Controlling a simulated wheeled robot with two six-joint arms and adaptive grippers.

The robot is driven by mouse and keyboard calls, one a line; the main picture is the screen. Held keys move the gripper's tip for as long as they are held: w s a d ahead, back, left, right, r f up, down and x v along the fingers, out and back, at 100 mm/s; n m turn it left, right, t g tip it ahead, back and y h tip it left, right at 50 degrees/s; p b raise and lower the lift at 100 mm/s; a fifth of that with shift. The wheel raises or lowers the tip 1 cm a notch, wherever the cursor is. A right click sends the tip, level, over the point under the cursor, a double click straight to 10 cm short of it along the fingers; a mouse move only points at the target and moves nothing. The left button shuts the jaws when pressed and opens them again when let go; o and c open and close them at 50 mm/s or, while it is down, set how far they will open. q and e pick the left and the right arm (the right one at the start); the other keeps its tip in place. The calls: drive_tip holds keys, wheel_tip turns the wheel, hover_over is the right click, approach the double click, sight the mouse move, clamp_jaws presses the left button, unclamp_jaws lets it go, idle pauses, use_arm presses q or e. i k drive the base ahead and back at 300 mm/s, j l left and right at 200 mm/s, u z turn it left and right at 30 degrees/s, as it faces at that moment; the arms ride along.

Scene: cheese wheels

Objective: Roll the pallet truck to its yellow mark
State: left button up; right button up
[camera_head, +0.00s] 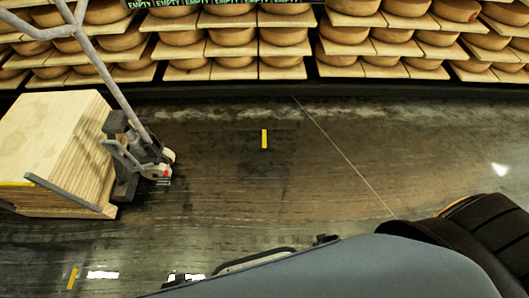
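The pallet truck (125,165) stands at the left in the head view, with a stack of pale wooden boards (50,150) on its forks. Its grey handle (108,78) slants up to the top left and ends in a loop cut off by the frame edge. A short yellow mark (264,138) lies on the floor to the right of the truck, with open floor between them. Another yellow mark (72,277) lies at the lower left, below the boards. Neither of my grippers can be made out, and nothing is seen touching the handle.
Shelves of cheese wheels (233,48) run along the back, with green EMPTY labels at the top. The dark, glossy floor (310,190) is clear in the middle and right. A thin pale line crosses it. A large grey and black body, probably mine, fills the lower right.

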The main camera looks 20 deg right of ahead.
sight(151, 163)
drive_tip(key=i+j+z, duration=0.1)
drive_tip(key=j, duration=0.45)
drive_tip(key=i+j+z, duration=0.15)
drive_tip(key=j, duration=0.45)
drive_tip(key=i+j+z, duration=0.1)
drive_tip(key=j, duration=0.45)
drive_tip(key=j+z, duration=0.1)
drive_tip(key=j, duration=0.5)
drive_tip(key=i, duration=0.05)
